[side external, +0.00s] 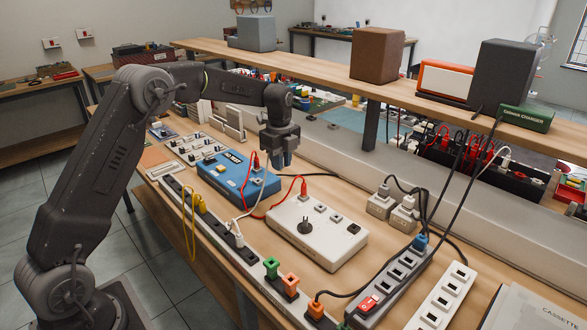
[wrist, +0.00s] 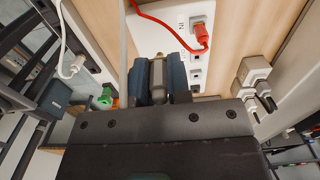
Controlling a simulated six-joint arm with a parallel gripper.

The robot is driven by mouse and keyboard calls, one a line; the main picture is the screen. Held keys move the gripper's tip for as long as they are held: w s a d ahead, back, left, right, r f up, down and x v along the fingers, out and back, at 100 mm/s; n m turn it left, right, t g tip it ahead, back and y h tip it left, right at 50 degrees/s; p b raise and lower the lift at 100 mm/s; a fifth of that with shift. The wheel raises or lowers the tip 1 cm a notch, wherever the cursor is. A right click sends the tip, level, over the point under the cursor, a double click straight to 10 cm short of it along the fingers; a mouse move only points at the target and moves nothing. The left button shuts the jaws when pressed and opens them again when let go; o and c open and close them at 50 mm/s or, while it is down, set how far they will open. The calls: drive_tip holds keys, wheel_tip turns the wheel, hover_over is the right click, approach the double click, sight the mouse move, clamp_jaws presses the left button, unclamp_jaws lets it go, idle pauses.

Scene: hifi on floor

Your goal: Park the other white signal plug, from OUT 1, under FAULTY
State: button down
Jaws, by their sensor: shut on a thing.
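My gripper (side external: 283,160) hangs over the right end of the blue box (side external: 237,182). I cannot read any OUT 1 or FAULTY label.
A red lead joins the blue box to a white box (side external: 316,232) with a black knob. A yellow plug (side external: 200,203), a green plug (side external: 272,266) and an orange plug (side external: 290,284) stand along the front. Grey adapters (side external: 381,204) sit to the right. A shelf (side external: 330,72) runs behind.

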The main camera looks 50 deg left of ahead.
drive_tip(key=s+d+f, duration=0.3)
drive_tip(key=s+d, duration=0.2)
drive_tip(key=s, duration=0.4)
drive_tip(key=s+d+f, duration=0.3)
drive_tip(key=s+d, duration=0.2)
drive_tip(key=s, duration=0.5)
drive_tip(key=shift+w+f, duration=0.2)
drive_tip(key=shift+f, duration=1.85)
drive_tip(key=shift+f, duration=1)
drive_tip(key=c, duration=1)
unclamp_jaws()
drive_tip(key=shift+r, duration=0.1)
wheel_tip(320, 180, up, 19)
drive_tip(key=shift+f, duration=0.15)
